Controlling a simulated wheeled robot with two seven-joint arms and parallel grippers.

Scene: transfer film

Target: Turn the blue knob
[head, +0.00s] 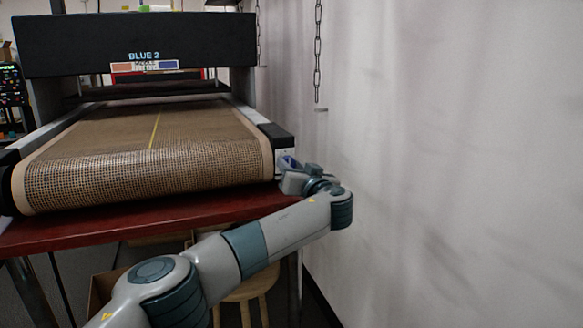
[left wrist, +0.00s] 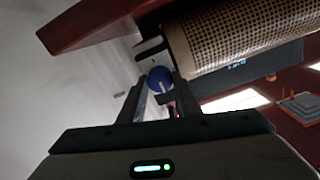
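The blue knob (left wrist: 160,79) shows in the left wrist view on the white end block of the conveyor dryer, with a pale mark on its face. My left gripper (left wrist: 161,88) points at it with its two fingers apart, one on each side of the knob. Whether the fingertips touch the knob I cannot tell. In the head view my left gripper (head: 291,168) is at the right front corner of the conveyor, and a bit of blue shows there, mostly hidden by the gripper. My right gripper is not in view.
The mesh conveyor belt (head: 150,155) runs back under the black hood (head: 135,42) marked "BLUE 2". A dark red table (head: 150,222) carries it. A wooden stool (head: 255,292) stands below. A grey wall (head: 460,150) with a hanging chain (head: 318,50) is at the right.

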